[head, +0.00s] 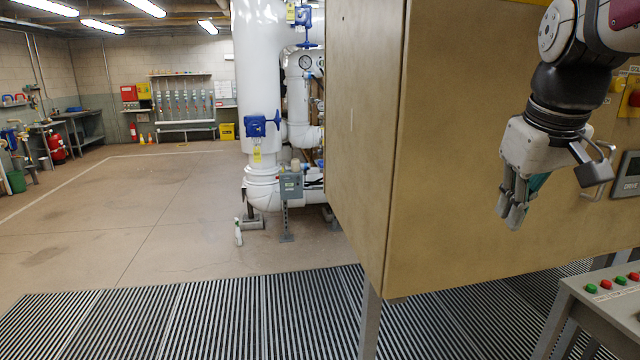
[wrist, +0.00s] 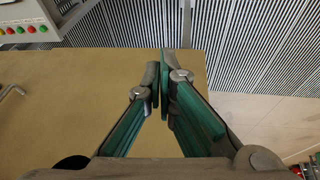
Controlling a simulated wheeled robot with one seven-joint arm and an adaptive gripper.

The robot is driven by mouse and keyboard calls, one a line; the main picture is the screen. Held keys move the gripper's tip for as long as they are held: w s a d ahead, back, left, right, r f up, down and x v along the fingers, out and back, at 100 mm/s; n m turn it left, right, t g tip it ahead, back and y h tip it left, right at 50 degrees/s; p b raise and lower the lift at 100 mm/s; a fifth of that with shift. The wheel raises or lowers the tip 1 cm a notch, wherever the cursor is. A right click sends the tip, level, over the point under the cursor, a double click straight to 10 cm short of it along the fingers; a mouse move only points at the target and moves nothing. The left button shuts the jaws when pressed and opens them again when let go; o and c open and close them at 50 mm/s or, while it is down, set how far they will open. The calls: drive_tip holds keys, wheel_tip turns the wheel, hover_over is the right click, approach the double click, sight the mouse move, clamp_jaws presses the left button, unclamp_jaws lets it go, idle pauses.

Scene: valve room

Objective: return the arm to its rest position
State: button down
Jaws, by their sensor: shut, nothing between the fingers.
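My gripper (head: 513,213) hangs at the upper right of the head view, pointing down, in front of the tan cabinet (head: 455,130). Its fingers are together with nothing between them. In the wrist view, the green-padded fingers of my gripper (wrist: 162,88) meet in the middle, over the tan cabinet face (wrist: 60,100). My arm comes in from the upper right corner, and most of it is out of view.
A bent metal handle (head: 600,165) and a grey display panel (head: 628,175) are on the cabinet close to my gripper. A grey console with coloured buttons (head: 605,300) stands at lower right. Ribbed matting (head: 220,315) covers the near floor. White pipes (head: 262,80) stand left of the cabinet; open floor (head: 120,220) lies beyond.

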drive_tip(key=s+a+f, duration=0.2)
drive_tip(key=s+a, duration=0.1)
drive_tip(key=s, duration=0.2)
drive_tip(key=s+a+f+t, duration=0.1)
drive_tip(key=s+a+f, duration=0.2)
drive_tip(key=s, duration=0.2)
drive_tip(key=s+a+f+m+y, duration=0.1)
drive_tip(key=s+a+f, duration=0.2)
drive_tip(key=s, duration=0.3)
drive_tip(key=shift+a+f+t, duration=0.25)
drive_tip(key=shift+a+t, duration=0.05)
drive_tip(key=shift+a, duration=0.25)
